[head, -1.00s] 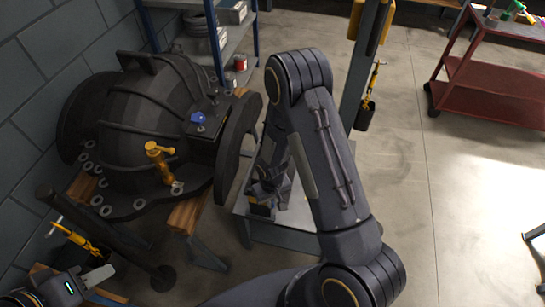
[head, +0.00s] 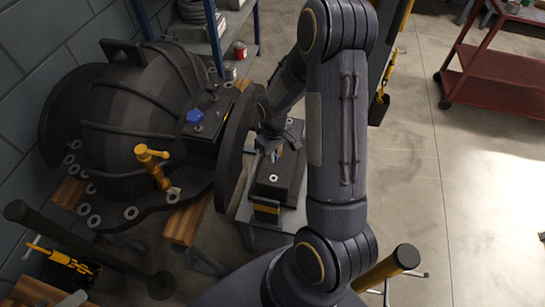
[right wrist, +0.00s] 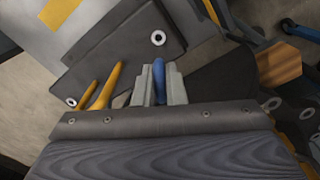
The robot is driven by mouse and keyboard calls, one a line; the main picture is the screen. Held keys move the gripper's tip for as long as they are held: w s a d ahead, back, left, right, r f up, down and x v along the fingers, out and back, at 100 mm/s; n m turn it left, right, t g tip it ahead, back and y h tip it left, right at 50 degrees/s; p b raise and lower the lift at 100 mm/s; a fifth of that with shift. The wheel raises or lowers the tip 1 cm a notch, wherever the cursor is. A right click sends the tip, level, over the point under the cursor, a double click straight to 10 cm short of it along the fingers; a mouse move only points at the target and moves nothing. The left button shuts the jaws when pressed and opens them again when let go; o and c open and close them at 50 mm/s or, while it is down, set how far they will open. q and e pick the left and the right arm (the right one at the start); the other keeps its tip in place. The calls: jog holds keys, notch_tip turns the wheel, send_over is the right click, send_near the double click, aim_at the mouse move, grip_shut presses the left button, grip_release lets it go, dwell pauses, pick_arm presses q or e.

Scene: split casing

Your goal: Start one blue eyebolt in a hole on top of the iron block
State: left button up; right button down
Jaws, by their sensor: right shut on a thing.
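The iron block (head: 280,172) is a dark block on a grey stand, right of the big casing, with a pale-ringed hole (head: 273,178) on top. It also fills the upper middle of the right wrist view (right wrist: 115,45), its ringed hole (right wrist: 158,38) ahead of my fingers. My right gripper (head: 277,140) is over the block's far part, partly behind my arm. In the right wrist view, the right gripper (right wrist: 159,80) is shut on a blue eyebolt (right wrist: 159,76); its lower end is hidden. A grey tip of my left gripper (head: 73,299) shows at the lower-left edge.
The large dark casing (head: 130,110) stands left of the block, with a blue piece (head: 194,116) and a yellow fitting (head: 152,165) on it. Its upright flange (head: 236,135) is close beside the block.

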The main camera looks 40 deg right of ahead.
jog(key=shift+d, duration=0.2)
notch_tip(320, 180, down, 9)
jog(key=b, duration=0.6)
jog(key=shift+r, duration=0.2)
jog(key=shift+s, duration=0.2)
jog(key=shift+f+b, duration=0.95)
jog(key=shift+b, duration=0.05)
dwell(0.8)
